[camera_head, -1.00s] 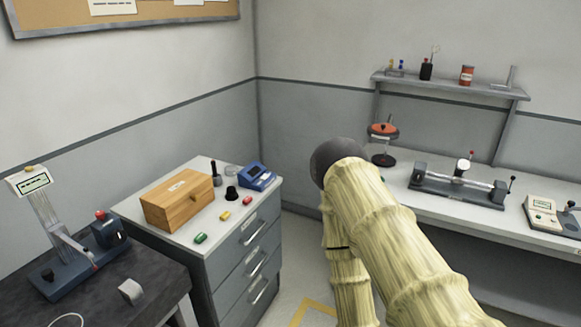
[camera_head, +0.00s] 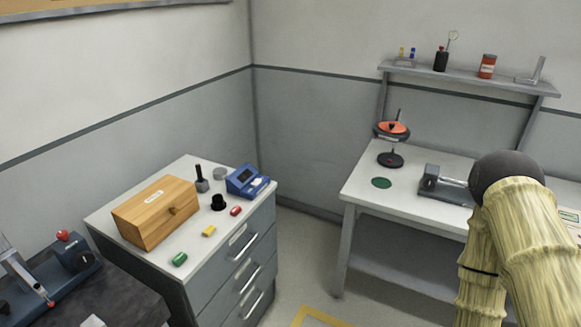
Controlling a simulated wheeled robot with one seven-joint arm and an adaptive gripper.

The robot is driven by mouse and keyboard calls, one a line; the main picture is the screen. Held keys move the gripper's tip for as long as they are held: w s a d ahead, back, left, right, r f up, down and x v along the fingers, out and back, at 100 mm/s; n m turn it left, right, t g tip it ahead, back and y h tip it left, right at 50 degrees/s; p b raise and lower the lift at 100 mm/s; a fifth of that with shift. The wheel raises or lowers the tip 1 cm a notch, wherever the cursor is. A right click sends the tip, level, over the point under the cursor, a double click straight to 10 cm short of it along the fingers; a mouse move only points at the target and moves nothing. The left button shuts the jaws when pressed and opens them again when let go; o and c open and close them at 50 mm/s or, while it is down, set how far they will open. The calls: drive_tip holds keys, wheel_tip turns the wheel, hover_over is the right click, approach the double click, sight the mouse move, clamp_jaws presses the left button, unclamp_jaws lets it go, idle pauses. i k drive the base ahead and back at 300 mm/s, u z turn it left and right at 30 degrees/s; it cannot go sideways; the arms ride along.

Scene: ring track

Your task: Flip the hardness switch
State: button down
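I cannot tell which device carries the hardness switch; no label for it is readable. A blue device (camera_head: 246,181) with a dark screen sits on the grey drawer cabinet, at its back right corner. A dark blue instrument with a red knob (camera_head: 74,254) stands on the dark table at the left edge, partly cut off. A grey bench device (camera_head: 441,183) on the right bench is partly hidden by my arm. My arm, in a pale ribbed sleeve with a dark round joint, fills the lower right. My gripper is not in view.
A wooden box (camera_head: 155,211) and small green, yellow and red pieces lie on the drawer cabinet (camera_head: 225,232). An orange-topped stand (camera_head: 391,143) is on the right bench (camera_head: 361,196), below a shelf (camera_head: 466,76). Open floor lies between cabinet and bench.

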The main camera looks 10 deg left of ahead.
sight(257, 182)
drive_tip(key=u, duration=0.1)
drive_tip(key=i, duration=0.55)
drive_tip(key=u, duration=0.75)
drive_tip(key=i, duration=0.4)
drive_tip(key=u, duration=0.45)
